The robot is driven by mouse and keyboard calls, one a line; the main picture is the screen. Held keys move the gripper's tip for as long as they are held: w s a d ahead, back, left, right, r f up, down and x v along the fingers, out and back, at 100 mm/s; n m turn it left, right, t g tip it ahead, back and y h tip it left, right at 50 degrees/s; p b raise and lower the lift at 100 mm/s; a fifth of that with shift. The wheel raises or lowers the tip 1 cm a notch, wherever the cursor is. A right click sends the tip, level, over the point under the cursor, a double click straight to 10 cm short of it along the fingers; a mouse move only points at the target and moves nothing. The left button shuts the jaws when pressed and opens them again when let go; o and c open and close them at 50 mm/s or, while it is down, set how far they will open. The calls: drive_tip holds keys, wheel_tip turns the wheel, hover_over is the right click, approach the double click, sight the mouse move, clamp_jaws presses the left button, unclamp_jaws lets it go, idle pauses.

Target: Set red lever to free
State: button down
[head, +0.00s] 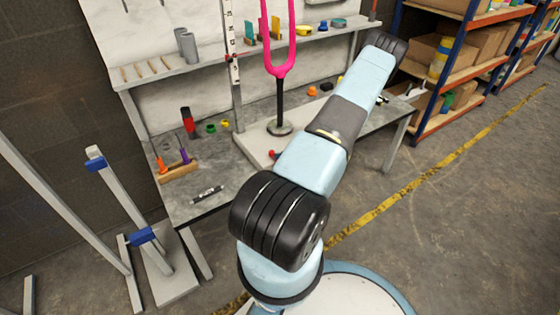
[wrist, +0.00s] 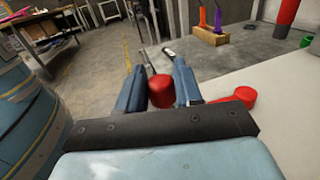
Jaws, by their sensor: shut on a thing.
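In the wrist view, a red knob (wrist: 161,91), which looks like the end of the red lever, sits between the two blue fingers of my gripper (wrist: 160,88). My gripper is shut on it. A second red part (wrist: 236,97) shows to the right, at the edge of a white base plate (wrist: 270,75); its link to the knob is hidden. In the head view, a small red part (head: 271,153) shows on the pale base plate (head: 243,141) beside my arm. My gripper is hidden behind my arm there. No free marking can be read.
A pink fork (head: 279,68) stands on a black post on the plate. The grey bench (head: 208,206) also holds a wooden block with tools (head: 178,172), a red and black cylinder (head: 188,122) and a dark marker (head: 207,194). Shelving stands right; floor between is clear.

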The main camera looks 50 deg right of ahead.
drive_tip(key=shift+s+d+g, duration=0.1)
drive_tip(key=shift+d+g, duration=0.1)
drive_tip(key=shift+g, duration=0.1)
drive_tip(key=c, duration=0.9)
unclamp_jaws()
drive_tip(key=shift+o, duration=0.2)
drive_tip(key=shift+r, duration=0.3)
wheel_tip(320, 180, up, 2)
drive_tip(key=shift+r, duration=0.1)
drive_tip(key=s+a+r, duration=0.8)
drive_tip(key=s+r, duration=0.2)
drive_tip(key=s, duration=0.1)
drive_tip(key=shift+a, duration=0.2)
